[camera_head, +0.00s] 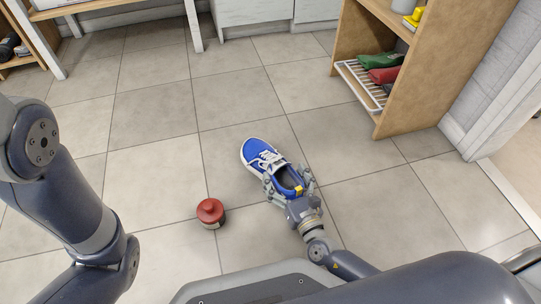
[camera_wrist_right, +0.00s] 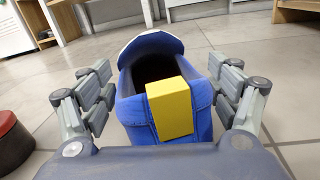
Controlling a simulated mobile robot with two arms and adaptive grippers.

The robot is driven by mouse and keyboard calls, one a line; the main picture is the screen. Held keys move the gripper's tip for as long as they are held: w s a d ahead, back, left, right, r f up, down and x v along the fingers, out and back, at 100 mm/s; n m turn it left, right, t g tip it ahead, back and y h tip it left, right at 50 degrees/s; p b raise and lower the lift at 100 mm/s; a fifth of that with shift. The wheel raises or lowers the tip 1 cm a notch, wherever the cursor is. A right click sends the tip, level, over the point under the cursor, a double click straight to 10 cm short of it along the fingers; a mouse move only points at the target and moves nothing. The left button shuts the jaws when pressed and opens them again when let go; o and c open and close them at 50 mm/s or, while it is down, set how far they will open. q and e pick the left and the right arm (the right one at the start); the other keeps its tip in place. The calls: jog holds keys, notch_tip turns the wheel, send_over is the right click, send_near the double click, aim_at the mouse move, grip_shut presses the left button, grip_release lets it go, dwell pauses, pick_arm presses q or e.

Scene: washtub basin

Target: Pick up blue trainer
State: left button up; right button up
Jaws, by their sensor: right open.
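The blue trainer (camera_head: 259,152) lies on the tiled floor in the middle of the head view, with white laces and a white sole edge. Its toe points up and to the left. In the right wrist view the trainer's heel (camera_wrist_right: 202,115) faces the camera, with a yellow tab (camera_wrist_right: 169,108) on it. My right gripper (camera_head: 288,178) is open at the heel end, one finger on each side of the shoe. In the wrist view, gaps show between both fingers and the heel. My left gripper is out of view; only the left arm shows.
A red-topped round object (camera_head: 210,211) stands on the floor left of the trainer, close to my right gripper. A wooden shelf unit (camera_head: 402,95) with folded cloths stands at the upper right. The floor beyond the trainer is clear.

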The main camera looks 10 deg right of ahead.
jog(key=shift+w, duration=0.1)
jog(key=shift+r, duration=0.1)
jog(key=c, duration=1.3)
jog(key=shift+c, duration=0.2)
